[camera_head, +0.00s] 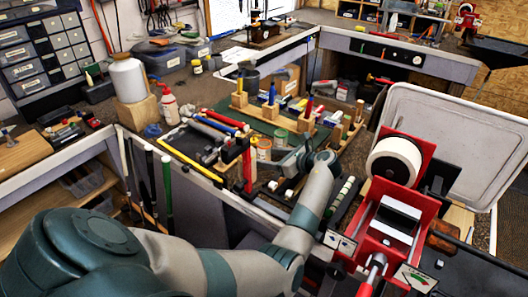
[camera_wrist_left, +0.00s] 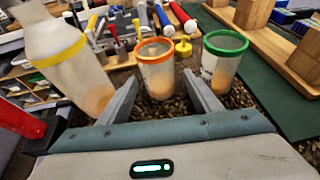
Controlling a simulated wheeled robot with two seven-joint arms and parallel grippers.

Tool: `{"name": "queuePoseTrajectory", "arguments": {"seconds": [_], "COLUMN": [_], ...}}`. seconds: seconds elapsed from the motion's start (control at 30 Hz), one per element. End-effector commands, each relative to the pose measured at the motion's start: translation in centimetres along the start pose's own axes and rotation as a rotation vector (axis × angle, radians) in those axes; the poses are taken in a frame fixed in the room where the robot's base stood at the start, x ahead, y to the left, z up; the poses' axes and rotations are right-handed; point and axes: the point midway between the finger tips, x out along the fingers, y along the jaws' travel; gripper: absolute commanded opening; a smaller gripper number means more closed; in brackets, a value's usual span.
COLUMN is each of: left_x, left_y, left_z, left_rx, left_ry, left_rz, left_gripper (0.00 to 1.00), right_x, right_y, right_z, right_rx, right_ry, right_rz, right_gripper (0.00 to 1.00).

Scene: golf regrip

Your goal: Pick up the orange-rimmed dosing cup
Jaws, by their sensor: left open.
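The orange-rimmed dosing cup (camera_wrist_left: 157,72) is a clear cup with a tan content. In the left wrist view it stands just beyond and between my left fingertips. It also shows in the head view (camera_head: 264,149), on the cluttered bench at the centre. My left gripper (camera_wrist_left: 162,88) is open and empty, with one finger on each side of the cup's lower part; I cannot tell if either touches it. In the head view my left gripper (camera_head: 285,165) is right of and nearer than the cup. My right gripper is not in view.
A green-rimmed cup (camera_wrist_left: 222,62) stands close on the right, by the right finger. A clear container with a yellow band (camera_wrist_left: 62,55) leans into view on the left. Behind are tools in a rack and wooden blocks (camera_wrist_left: 253,12). A red stand with a white roll (camera_head: 394,160) is at right.

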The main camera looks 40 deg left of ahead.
Motion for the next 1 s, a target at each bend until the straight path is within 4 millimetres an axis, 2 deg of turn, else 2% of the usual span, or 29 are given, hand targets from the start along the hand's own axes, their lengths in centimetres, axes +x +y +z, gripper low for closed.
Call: {"name": "queuePoseTrajectory", "arguments": {"seconds": [0.53, 0.7, 0.73, 1.0], "left_x": [0.4, 0.39, 0.39, 0.37], "left_y": [0.02, 0.02, 0.02, 0.01], "left_z": [-0.05, -0.05, -0.05, 0.0], "left_rx": [0.0, 0.0, 0.0, 0.0], "left_ry": [0.0, 0.0, 0.0, 0.0], "left_rz": [0.0, 0.0, 0.0, 0.0], "left_gripper": [0.58, 0.18, 0.14, 0.14], "right_x": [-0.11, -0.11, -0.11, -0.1], "right_y": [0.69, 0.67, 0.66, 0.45], "right_z": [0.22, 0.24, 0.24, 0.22], "right_rx": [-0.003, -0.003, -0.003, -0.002], "right_ry": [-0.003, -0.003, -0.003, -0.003], "right_rz": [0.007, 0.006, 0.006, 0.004], "right_gripper": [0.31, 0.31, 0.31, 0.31]}}
